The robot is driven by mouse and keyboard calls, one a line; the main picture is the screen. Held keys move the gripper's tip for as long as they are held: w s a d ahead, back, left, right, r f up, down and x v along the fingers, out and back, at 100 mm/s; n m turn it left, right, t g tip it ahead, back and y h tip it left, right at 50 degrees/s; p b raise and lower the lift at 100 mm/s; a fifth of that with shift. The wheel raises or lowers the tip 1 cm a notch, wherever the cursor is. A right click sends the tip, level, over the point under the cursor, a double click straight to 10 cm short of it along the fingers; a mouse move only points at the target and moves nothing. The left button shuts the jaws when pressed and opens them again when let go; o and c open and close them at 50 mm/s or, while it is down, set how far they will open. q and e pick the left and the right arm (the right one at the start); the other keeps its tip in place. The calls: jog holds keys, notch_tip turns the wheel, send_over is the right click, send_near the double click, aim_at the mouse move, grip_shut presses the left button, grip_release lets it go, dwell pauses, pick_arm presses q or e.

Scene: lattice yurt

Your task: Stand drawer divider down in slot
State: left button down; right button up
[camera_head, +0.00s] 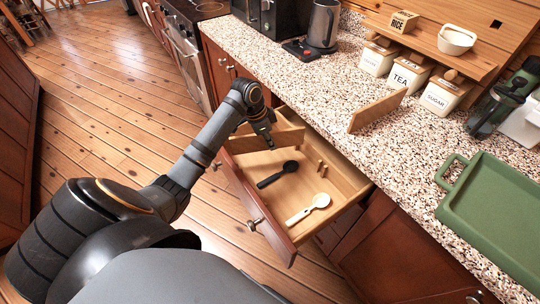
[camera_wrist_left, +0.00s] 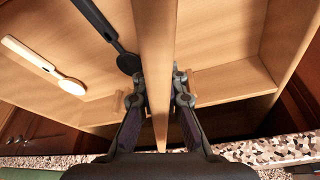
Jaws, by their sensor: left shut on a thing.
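My left gripper (camera_head: 267,140) is shut on a light wooden drawer divider (camera_head: 289,137), gripping it by its upper edge. The divider is held on edge across the far end of the open drawer (camera_head: 348,184). In the left wrist view the divider (camera_wrist_left: 155,55) runs between the two fingers (camera_wrist_left: 158,92). Short upright wooden slot posts (camera_head: 321,167) stand by the drawer's right inner side. I cannot tell whether the divider's lower edge touches the drawer floor or sits in a slot. My right gripper is not in view.
A black spoon (camera_head: 277,175) and a white spoon (camera_head: 308,209) lie in the drawer. Another wooden board (camera_head: 377,110) stands on the speckled counter (camera_head: 330,90). A green tray (camera_head: 495,215) and labelled canisters (camera_head: 408,75) are on the counter too.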

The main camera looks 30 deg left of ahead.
aim_at(274, 160)
pick_arm(q)
notch_tip(274, 160, down, 3)
jog(key=shift+r, duration=0.2)
jog(key=shift+w+f, duration=0.1)
jog(key=shift+f, duration=1.9)
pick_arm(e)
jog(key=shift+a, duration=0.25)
pick_arm(q)
jog(key=c, duration=1.4)
grip_release()
jog(key=shift+f, duration=0.1)
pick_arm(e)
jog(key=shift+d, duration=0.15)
